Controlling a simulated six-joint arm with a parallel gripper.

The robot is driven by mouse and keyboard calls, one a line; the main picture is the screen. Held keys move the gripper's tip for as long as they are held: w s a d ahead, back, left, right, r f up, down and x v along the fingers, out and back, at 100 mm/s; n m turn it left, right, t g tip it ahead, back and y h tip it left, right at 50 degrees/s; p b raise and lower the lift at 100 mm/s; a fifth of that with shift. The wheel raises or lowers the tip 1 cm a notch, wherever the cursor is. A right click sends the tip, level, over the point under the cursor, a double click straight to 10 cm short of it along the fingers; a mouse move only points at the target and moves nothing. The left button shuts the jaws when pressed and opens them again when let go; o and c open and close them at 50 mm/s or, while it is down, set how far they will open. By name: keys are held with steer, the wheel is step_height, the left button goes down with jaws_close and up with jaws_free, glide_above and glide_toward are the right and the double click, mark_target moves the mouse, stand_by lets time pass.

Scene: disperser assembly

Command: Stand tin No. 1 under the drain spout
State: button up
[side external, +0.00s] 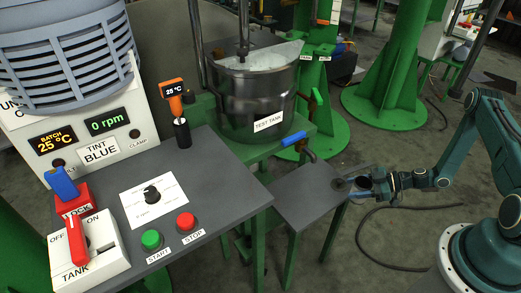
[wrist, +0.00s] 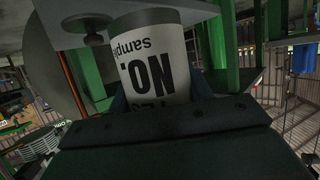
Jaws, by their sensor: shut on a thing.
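The white tin (wrist: 160,60) fills the upper middle of the wrist view, with "sample" and "NO." upside down; its number is hidden. My gripper (wrist: 160,98) is shut on it, a finger on each side. In the side view my gripper (side external: 376,189) and the dark-mouthed tin (side external: 364,183) are at the right end of a low grey stand (side external: 304,203). I cannot tell whether the tin touches the stand. The drain spout (side external: 308,154) with its blue handle (side external: 293,139) is below the test tank (side external: 250,100), left of and apart from the tin.
A dark disc (side external: 342,184) lies on the stand beside the tin. The control bench (side external: 215,200) is at left, with START (side external: 151,240) and STOP (side external: 186,222) buttons. A hose (side external: 365,240) lies on the floor. Most of the stand's top is clear.

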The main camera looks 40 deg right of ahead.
steer(key=shift+s+d, duration=0.55)
steer(key=shift+d, duration=0.05)
stand_by(0.3)
